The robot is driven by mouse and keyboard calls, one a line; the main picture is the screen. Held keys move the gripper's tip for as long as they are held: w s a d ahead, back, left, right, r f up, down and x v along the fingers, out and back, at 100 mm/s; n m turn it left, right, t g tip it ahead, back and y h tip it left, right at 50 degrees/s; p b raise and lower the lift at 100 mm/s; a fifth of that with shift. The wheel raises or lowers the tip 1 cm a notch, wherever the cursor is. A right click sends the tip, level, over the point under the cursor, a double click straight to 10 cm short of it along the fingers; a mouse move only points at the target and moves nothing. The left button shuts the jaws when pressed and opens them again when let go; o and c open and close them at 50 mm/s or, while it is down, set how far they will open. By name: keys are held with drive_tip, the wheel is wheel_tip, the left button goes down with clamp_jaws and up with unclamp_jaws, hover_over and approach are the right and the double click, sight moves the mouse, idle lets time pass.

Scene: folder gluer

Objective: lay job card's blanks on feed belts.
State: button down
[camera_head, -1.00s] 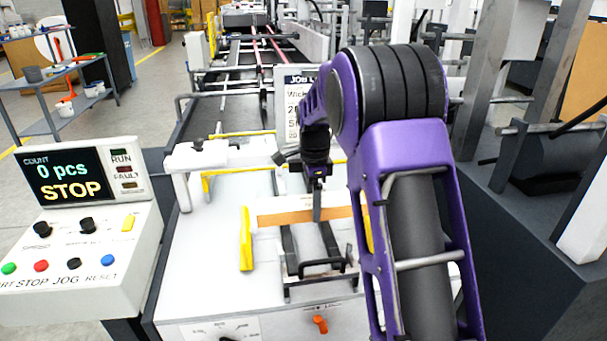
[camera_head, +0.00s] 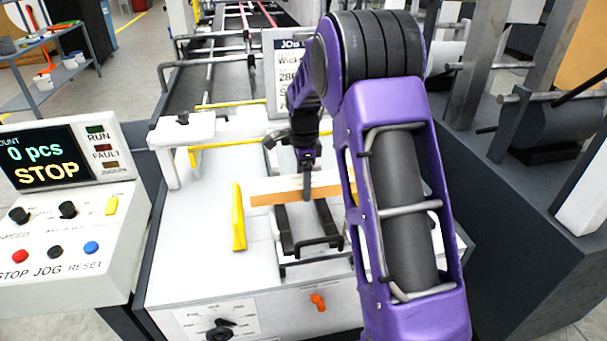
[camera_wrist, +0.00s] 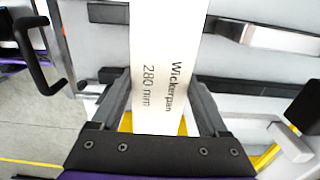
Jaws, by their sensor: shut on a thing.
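My gripper (camera_head: 306,185) is shut on a white blank (camera_wrist: 163,60) with a tan front edge, which shows in the head view (camera_head: 275,192). In the wrist view its face reads "Wickerpan 280 mm". The blank lies across above the two dark feed belts (camera_head: 326,222) of the white feeder; I cannot tell whether it touches them. A yellow side guide (camera_head: 238,218) stands left of the blank, with a gap between. My arm hides the blank's right end. The job card (camera_head: 284,75) stands behind, partly covered by my arm; "Wick" and "28" show.
A control panel (camera_head: 60,225) at the left reads "0 pcs STOP". The feeder's front has a dial (camera_head: 221,328) and an orange knob (camera_head: 318,301). Yellow bars (camera_head: 235,146) and a white bracket (camera_head: 180,130) stand behind the belts. Dark machinery fills the right side.

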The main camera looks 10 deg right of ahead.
drive_tip(key=shift+f+b, duration=1.5)
drive_tip(key=shift+f, duration=1.65)
drive_tip(key=shift+f+b, duration=0.3)
drive_tip(key=shift+f, duration=0.2)
unclamp_jaws()
